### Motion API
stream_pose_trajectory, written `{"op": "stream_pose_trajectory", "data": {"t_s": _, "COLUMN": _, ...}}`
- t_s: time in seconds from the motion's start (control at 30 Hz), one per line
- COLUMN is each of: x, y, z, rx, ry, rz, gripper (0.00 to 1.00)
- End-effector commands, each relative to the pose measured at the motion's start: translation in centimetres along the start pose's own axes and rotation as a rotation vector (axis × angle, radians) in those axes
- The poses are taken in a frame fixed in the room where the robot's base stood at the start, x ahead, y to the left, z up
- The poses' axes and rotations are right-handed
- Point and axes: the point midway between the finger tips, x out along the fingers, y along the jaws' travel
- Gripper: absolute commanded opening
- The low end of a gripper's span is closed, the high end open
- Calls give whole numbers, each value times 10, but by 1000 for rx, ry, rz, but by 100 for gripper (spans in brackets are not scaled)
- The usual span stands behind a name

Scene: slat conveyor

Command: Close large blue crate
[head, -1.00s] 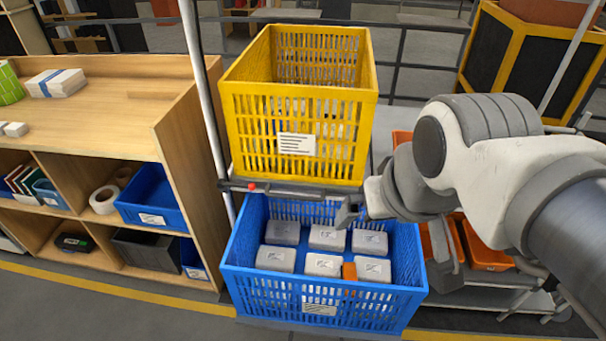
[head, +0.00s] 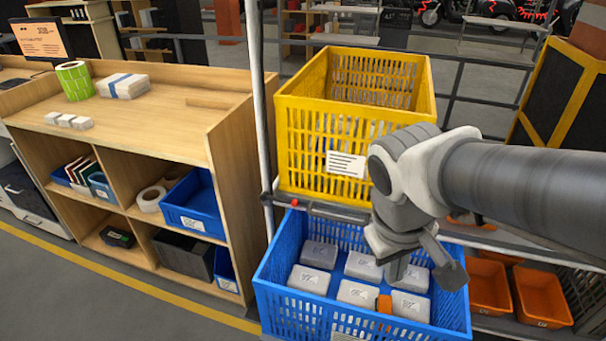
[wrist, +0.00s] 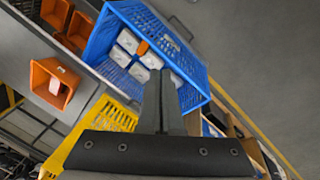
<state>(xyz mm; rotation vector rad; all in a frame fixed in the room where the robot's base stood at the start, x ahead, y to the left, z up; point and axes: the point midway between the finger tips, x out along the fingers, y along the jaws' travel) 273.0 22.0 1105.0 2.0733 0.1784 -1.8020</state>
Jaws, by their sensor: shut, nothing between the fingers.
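The large blue crate (head: 293,308) stands below a yellow crate and juts out in front of the rack. Its top is open and several pale grey boxes (head: 316,254) and a small orange item (head: 384,303) lie inside. It also shows in the wrist view (wrist: 103,40), with the same boxes in it. My gripper (head: 425,279) is over the right part of the blue crate, pointing down, shut and empty. In the wrist view my gripper (wrist: 162,80) shows its fingers together, overlapping the crate's opening. I cannot tell whether it touches the crate.
The yellow crate (head: 312,109) sits on a shelf above the blue one. A wooden shelf unit (head: 226,150) with bins stands to the left. Orange bins (head: 543,298) are at the right. A white post (head: 262,110) stands beside the crates. The floor at front left is clear.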

Motion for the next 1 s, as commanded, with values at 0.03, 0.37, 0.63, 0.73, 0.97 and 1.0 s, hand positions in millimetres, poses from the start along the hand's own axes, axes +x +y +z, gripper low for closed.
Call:
{"op": "stream_pose_trajectory", "data": {"t_s": 0.03, "x": 18, "y": -8, "z": -3, "rx": -65, "ry": -49, "rz": 19, "gripper": 0}}
{"op": "stream_pose_trajectory", "data": {"t_s": 0.37, "x": 97, "y": -44, "z": -25, "rx": -469, "ry": -287, "rz": 220, "gripper": 0}}
{"op": "stream_pose_trajectory", "data": {"t_s": 0.63, "x": 159, "y": -83, "z": -43, "rx": -812, "ry": -428, "rz": 450, "gripper": 0}}
{"op": "stream_pose_trajectory", "data": {"t_s": 0.73, "x": 182, "y": -99, "z": -50, "rx": -940, "ry": -466, "rz": 549, "gripper": 0}}
{"op": "stream_pose_trajectory", "data": {"t_s": 0.97, "x": 233, "y": -144, "z": -64, "rx": -1231, "ry": -523, "rz": 805, "gripper": 0}}
{"op": "stream_pose_trajectory", "data": {"t_s": 1.0, "x": 242, "y": -152, "z": -65, "rx": -1281, "ry": -527, "rz": 852, "gripper": 0}}
